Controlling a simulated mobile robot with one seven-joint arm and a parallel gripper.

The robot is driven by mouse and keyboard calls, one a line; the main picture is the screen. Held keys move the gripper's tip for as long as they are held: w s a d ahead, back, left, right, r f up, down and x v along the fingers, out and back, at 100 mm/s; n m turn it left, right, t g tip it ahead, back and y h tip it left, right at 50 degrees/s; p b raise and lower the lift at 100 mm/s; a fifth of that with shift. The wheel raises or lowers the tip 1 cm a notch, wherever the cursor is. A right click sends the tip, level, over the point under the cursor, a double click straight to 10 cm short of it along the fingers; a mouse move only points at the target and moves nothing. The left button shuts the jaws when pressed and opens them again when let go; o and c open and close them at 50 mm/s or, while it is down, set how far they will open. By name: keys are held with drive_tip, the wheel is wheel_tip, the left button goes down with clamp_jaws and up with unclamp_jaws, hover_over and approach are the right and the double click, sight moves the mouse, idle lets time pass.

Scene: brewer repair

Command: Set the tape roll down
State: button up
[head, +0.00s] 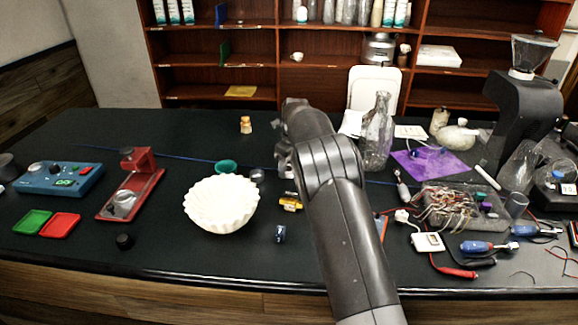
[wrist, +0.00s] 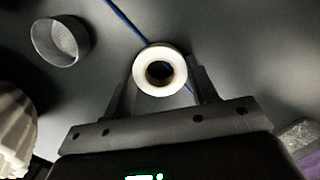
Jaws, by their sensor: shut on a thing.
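The tape roll (wrist: 160,90) is a white ring with a dark hole, seen end-on in the wrist view. My gripper (wrist: 160,74) is shut on it, with one dark finger at each side of the ring. The dark table lies behind the roll in this view. I cannot tell whether the roll touches the table. In the head view my own arm hides the roll and most of the gripper.
A white fluted bowl (head: 221,204) stands left of my arm, with a small metal cup (head: 257,176) and a green cup (head: 226,166) behind it. A yellow battery-like piece (head: 290,202) lies close to my arm. A glass bottle (head: 377,135) stands right. A blue cable (head: 190,158) crosses the table.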

sight(292, 170)
drive_tip(key=o, duration=1)
wheel_tip(292, 170, up, 11)
drive_tip(key=d, duration=0.1)
drive_tip(key=s+d+r+n+t, duration=0.1)
drive_tip(key=s+d+r+n, duration=0.4)
drive_tip(key=s+d+r, duration=0.45)
drive_tip(key=s+d+r+n+t, duration=0.1)
drive_tip(key=s+d+r+n, duration=0.15)
drive_tip(key=s, duration=0.35)
drive_tip(key=s+d+r+n, duration=0.2)
drive_tip(key=s+d+n, duration=0.15)
drive_tip(key=s, duration=0.35)
drive_tip(key=s+d+f+n+t, duration=0.1)
drive_tip(key=s+n, duration=0.3)
drive_tip(key=s, duration=0.4)
drive_tip(key=s+d+f+n+t, duration=0.1)
drive_tip(key=s+f+n, duration=0.3)
drive_tip(key=s, duration=0.5)
drive_tip(key=s+d+f+n+h, duration=0.1)
drive_tip(key=s+d+f+n, duration=0.1)
drive_tip(key=s+n, duration=0.3)
drive_tip(key=shift+s+d+f+n+t, duration=0.15)
drive_tip(key=shift+s+f, duration=0.1)
drive_tip(key=shift+s, duration=0.3)
drive_tip(key=shift+s+d+f+n+t, duration=0.1)
drive_tip(key=shift+s+f, duration=0.15)
drive_tip(key=shift+s, duration=0.35)
drive_tip(key=shift+s+d+f+n+t, duration=0.15)
drive_tip(key=shift+s+f, duration=0.1)
drive_tip(key=shift+s, duration=0.3)
